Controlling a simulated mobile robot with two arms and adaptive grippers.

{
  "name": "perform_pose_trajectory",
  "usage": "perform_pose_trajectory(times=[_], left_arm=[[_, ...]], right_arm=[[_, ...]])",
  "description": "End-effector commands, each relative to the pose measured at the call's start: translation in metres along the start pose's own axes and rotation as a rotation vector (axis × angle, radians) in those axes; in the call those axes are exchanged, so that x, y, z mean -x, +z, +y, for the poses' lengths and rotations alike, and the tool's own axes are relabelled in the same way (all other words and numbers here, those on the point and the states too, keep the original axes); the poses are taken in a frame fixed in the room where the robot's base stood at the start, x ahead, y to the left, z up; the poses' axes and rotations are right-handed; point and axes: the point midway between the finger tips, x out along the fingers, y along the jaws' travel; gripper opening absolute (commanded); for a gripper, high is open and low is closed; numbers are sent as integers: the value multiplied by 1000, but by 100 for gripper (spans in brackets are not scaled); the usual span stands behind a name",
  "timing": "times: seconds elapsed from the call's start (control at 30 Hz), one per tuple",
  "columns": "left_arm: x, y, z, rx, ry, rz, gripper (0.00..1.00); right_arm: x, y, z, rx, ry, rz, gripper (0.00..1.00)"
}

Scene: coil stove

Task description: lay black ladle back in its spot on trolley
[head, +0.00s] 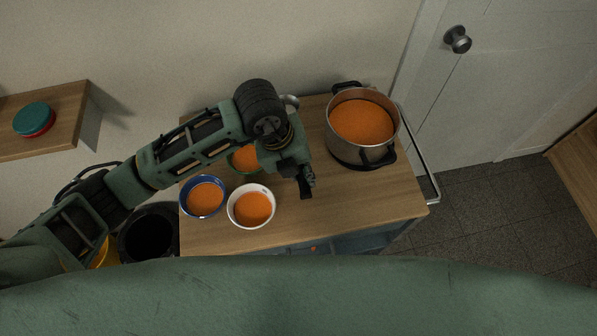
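My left arm reaches in from the left over the wooden trolley (390,205). My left gripper (306,183) is above the middle of the trolley top, left of the pot, with its dark fingers pointing down. It is small and dark, so I cannot tell whether it is open or shut, or whether it holds anything. A rounded silvery piece (291,101) shows behind my arm at the trolley's back edge; I cannot tell whether it is part of the ladle. No black ladle can be made out clearly. My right gripper is not in view.
A steel pot (361,154) of orange soup stands at the trolley's back right. A blue bowl (203,197), a white bowl (251,206) and a partly hidden green bowl (244,159) hold soup. The front right top is clear. A dark bin (148,234) stands left.

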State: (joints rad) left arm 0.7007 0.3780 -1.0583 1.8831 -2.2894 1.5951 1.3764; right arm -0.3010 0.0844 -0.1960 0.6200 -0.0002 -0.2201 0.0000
Motion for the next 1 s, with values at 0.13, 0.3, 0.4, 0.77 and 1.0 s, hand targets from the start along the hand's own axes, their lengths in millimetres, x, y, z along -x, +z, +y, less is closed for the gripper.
perform_pose_trajectory(times=[0.13, 0.3, 0.4, 0.77, 1.0], left_arm=[[-17, -1, 6, 3, 3, 2, 0], [-36, -1, 10, 3, 1, 0, 0], [-38, 0, 10, 1, -1, -2, 0], [-41, -1, 11, 1, 0, -1, 24], [-40, -1, 11, 2, 0, -1, 37]], right_arm=[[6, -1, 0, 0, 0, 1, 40], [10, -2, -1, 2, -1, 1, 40], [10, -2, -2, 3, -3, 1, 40], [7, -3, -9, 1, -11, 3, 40], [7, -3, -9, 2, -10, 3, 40]])
